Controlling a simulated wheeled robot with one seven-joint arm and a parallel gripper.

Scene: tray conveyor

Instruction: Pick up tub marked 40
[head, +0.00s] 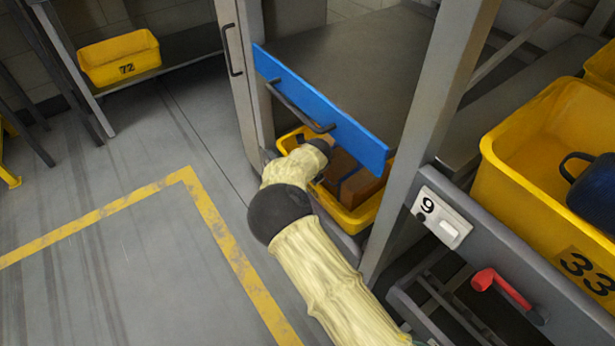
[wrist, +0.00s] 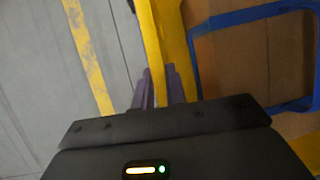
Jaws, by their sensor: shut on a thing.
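A yellow tub (head: 362,216) sits low beneath the blue panel, partly covered by my arm and the panel. No number shows on it from here, so I cannot read whether it is 40. It holds a brown box (head: 362,187) and, in the wrist view, a blue frame-like thing (wrist: 250,15). My gripper (wrist: 160,88) has its two purple fingers on either side of the tub's yellow wall, shut on it. In the head view my arm hides the fingertips.
A blue panel (head: 340,118) with a dark handle is just above the tub. Grey posts (head: 430,130) stand to the right. A tub marked 33 (head: 520,190) holds a dark blue mug (head: 595,190). A tub marked 72 (head: 120,55) is on a far shelf. Floor at left is clear.

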